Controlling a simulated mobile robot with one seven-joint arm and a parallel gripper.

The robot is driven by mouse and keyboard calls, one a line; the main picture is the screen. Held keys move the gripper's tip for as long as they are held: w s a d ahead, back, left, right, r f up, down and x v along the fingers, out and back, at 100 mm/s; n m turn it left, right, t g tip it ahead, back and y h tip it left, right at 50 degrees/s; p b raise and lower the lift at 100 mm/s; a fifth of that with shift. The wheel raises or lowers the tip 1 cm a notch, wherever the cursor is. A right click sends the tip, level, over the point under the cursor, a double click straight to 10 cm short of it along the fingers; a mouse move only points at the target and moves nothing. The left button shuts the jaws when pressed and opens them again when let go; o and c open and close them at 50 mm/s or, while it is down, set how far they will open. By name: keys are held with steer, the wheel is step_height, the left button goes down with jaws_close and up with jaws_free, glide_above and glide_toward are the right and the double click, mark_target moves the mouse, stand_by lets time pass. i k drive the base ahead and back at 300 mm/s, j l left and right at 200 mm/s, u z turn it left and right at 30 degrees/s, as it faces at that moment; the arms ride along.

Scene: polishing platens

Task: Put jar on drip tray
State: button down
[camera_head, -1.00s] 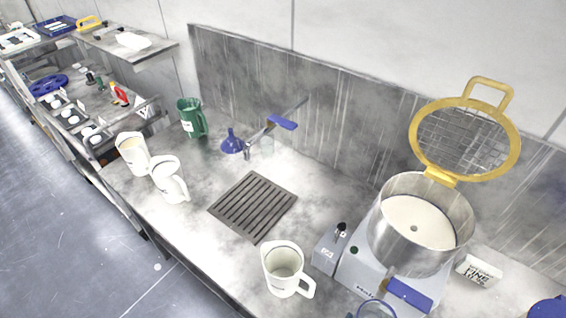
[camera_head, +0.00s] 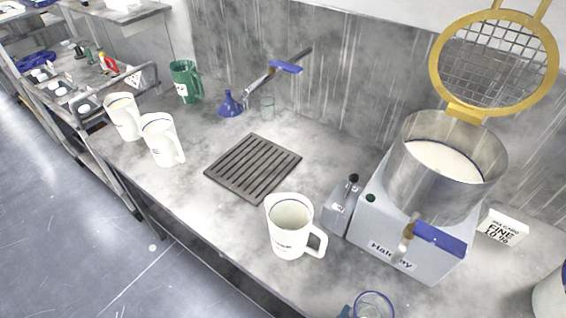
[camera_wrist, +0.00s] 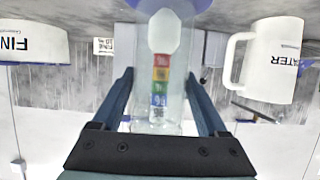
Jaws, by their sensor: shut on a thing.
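My gripper (camera_wrist: 158,98) is shut on a clear jar (camera_wrist: 160,80) with a strip of coloured bands, seen in the wrist view, which is upside down. One finger is on each side of the jar. In the head view only the jar's blue-rimmed top (camera_head: 373,302) shows at the bottom edge; its lower part is out of frame. The drip tray (camera_head: 253,168) is a dark slatted grate on the counter, left of and beyond the jar. Nothing stands on the tray.
A white jug (camera_head: 290,228) stands between the jar and the drip tray. A grey machine (camera_head: 400,235) with a steel bowl is at the right. Two white jugs (camera_head: 162,140) stand left of the tray. A tap (camera_head: 284,67), blue funnel (camera_head: 229,104) and small clear glass (camera_head: 267,107) are behind it.

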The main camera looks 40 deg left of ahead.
mark_target(254, 164)
steer(key=k+j+u, duration=0.1)
steer(key=k+u, duration=0.4)
steer(key=i+u, duration=0.7)
steer(key=i+l, duration=0.15)
steer(key=i, duration=0.2)
steer(key=i+l, duration=0.1)
steer(key=i, duration=0.25)
